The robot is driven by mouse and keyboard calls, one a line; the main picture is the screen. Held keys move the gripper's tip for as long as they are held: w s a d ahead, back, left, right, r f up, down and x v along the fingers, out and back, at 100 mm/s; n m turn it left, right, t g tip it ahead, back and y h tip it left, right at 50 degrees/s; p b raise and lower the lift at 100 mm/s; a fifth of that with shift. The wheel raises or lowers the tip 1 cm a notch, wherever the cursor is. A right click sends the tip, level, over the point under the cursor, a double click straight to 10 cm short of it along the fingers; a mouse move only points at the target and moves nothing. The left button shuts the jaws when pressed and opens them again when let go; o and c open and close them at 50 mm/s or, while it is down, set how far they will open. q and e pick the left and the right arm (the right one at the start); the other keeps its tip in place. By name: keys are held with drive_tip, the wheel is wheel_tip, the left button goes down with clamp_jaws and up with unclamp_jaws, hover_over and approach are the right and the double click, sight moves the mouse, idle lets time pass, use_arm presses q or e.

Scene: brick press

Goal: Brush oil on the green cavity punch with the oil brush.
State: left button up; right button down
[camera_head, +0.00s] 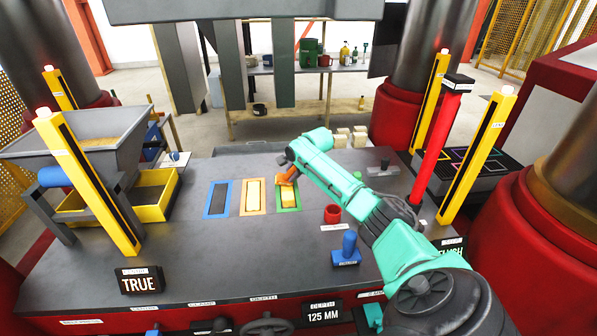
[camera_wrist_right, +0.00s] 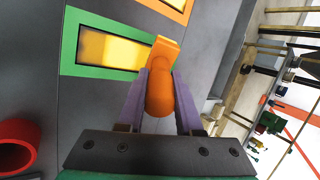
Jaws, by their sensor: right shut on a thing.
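My right gripper (camera_head: 286,168) is shut on the orange oil brush (camera_head: 287,178). In the right wrist view the brush (camera_wrist_right: 160,85) sits between the two fingers (camera_wrist_right: 160,100), its flat end over the right end of the green frame. The green-framed cavity (camera_head: 298,205) is in the press table, with a shiny yellow face inside; it also shows in the right wrist view (camera_wrist_right: 70,68). I cannot tell whether the brush touches that face. Dark grey punches hang above, the right one (camera_head: 283,65) slightly greenish. My left gripper is out of view.
An orange-framed cavity (camera_head: 243,197) with yellow inside and a dark blue-framed one (camera_head: 208,200) lie to the left. A red cup (camera_head: 332,214) and a blue-handled block (camera_head: 346,255) stand to the right. Yellow posts (camera_head: 90,180) edge the table.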

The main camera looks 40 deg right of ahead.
sight(287, 173)
drive_tip(key=shift+w+a, duration=0.6)
drive_tip(key=shift+s+r, duration=0.1)
drive_tip(key=shift+r, duration=2.9)
drive_tip(key=shift+r, duration=1.5)
